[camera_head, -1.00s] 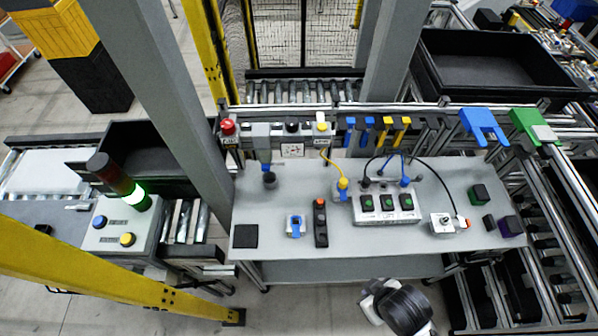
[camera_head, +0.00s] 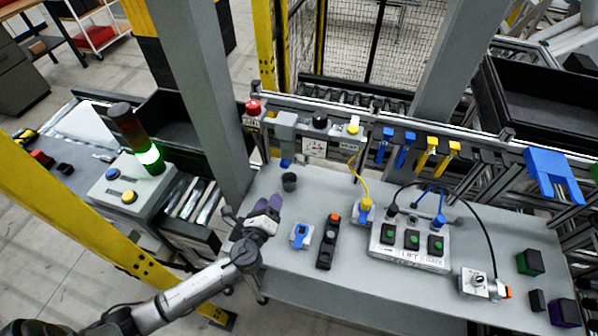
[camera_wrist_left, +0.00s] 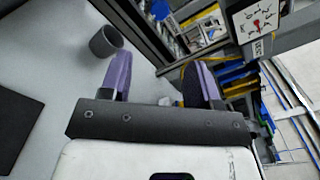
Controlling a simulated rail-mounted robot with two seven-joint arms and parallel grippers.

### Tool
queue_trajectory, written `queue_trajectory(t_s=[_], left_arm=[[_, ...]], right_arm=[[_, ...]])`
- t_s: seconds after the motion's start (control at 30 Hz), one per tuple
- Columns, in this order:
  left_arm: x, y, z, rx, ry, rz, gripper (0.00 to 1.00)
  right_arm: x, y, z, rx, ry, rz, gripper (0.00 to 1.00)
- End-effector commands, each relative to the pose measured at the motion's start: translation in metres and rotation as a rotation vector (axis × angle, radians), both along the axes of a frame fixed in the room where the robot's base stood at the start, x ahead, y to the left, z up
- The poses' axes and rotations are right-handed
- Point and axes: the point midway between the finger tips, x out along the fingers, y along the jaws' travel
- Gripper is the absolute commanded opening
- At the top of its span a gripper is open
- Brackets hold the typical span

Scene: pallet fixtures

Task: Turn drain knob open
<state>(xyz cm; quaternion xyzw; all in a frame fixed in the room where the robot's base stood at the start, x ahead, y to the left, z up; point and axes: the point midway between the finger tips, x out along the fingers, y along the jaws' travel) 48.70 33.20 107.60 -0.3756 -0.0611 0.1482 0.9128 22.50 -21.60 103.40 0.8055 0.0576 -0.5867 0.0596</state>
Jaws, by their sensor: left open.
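I cannot read which control is marked as the drain knob. A black round knob (camera_head: 320,121) sits on the back rail above the white dial gauge (camera_head: 314,147). A blue-handled valve block (camera_head: 301,235) stands on the grey table (camera_head: 335,283). My left gripper (camera_head: 264,207), with purple fingers, is over the table's left end, left of the valve block and in front of the grey cup (camera_head: 289,182). In the left wrist view the fingers (camera_wrist_left: 163,62) are apart with nothing between them; the cup (camera_wrist_left: 106,41) is beside the left finger, and the gauge (camera_wrist_left: 262,20) is upper right.
A red button (camera_head: 253,107), a grey dispenser with a blue nozzle (camera_head: 286,160) and a yellow knob (camera_head: 353,126) line the rail. A black switch strip (camera_head: 328,242) and a box of green switches (camera_head: 409,247) stand to the right. A grey post (camera_head: 210,90) rises behind the gripper.

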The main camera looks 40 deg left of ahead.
Motion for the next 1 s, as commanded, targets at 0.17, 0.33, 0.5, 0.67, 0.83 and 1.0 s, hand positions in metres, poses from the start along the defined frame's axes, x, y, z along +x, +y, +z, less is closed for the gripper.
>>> queue_trajectory(t_s=[0.17,0.33,0.5,0.67,0.83,1.0], left_arm=[[0.028,0.010,0.003,0.001,-0.003,0.003,0.56],[0.059,0.020,0.003,-0.001,-0.003,0.004,0.56],[0.086,0.029,0.002,-0.003,-0.002,0.004,0.56],[0.105,0.036,0.001,-0.004,-0.001,0.004,0.56],[0.117,0.040,0.001,-0.004,-0.001,0.003,0.56],[0.122,0.041,0.001,-0.004,-0.001,0.002,0.56]], right_arm=[[0.001,0.000,0.005,-0.001,-0.002,0.001,0.00],[0.001,-0.001,0.008,-0.004,-0.004,0.003,0.00],[0.001,-0.003,0.009,-0.011,-0.004,0.006,0.00],[0.001,-0.003,0.009,-0.011,-0.004,0.006,0.00],[0.001,-0.003,0.008,-0.011,-0.003,0.006,0.00],[0.001,-0.003,0.008,-0.007,-0.002,0.004,0.00]])
